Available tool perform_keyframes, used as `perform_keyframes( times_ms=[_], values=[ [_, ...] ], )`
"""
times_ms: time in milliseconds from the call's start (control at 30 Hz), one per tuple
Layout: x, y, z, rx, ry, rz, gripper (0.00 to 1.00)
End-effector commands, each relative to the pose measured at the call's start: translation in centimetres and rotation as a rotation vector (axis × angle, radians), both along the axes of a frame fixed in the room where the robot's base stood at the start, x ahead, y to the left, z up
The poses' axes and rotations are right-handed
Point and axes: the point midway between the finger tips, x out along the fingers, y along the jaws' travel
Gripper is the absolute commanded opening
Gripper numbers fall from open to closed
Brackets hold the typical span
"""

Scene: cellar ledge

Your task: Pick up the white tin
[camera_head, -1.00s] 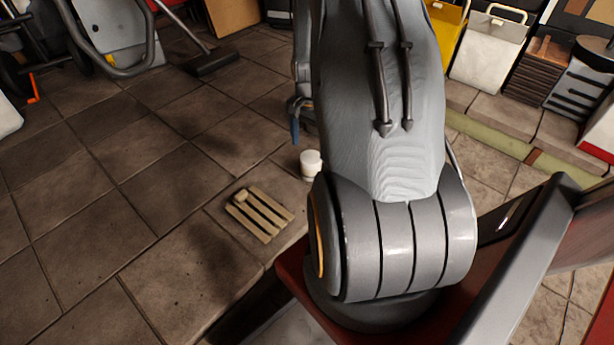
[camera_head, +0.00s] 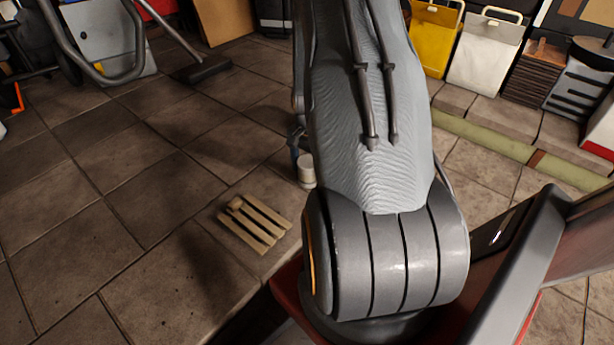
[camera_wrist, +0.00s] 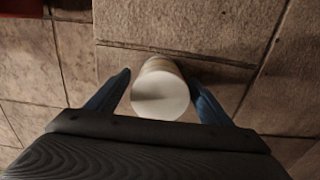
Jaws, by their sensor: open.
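The white tin (camera_head: 306,171) stands upright on the brown tiled ledge, just left of my arm in the head view. In the wrist view the tin (camera_wrist: 160,92) shows its pale round top, between the two blue fingers of my gripper (camera_wrist: 160,95). The fingers are open, with a gap on each side of the tin. In the head view only a bit of my gripper (camera_head: 295,145) shows beside the tin. My arm hides the rest.
Yellow (camera_head: 434,38) and white (camera_head: 482,52) bins stand at the back right. The tiles on the left are mostly clear.

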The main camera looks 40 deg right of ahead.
Motion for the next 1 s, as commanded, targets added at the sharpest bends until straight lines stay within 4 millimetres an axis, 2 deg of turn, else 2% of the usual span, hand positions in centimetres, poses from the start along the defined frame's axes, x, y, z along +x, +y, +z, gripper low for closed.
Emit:
perform_keyframes(
  times_ms=[33,100,333,667,1000],
  values=[
    [0.02,0.00,-0.84,0.001,0.001,-0.001,0.74],
    [0.00,0.00,-1.17,0.000,0.000,-0.001,0.74],
    [-0.05,-0.02,-1.09,0.000,0.000,0.000,0.74],
    [-0.06,-0.02,-1.08,0.000,0.000,0.000,0.19],
    [-0.04,-0.04,-0.59,-0.001,-0.001,0.000,0.19]
  ],
)
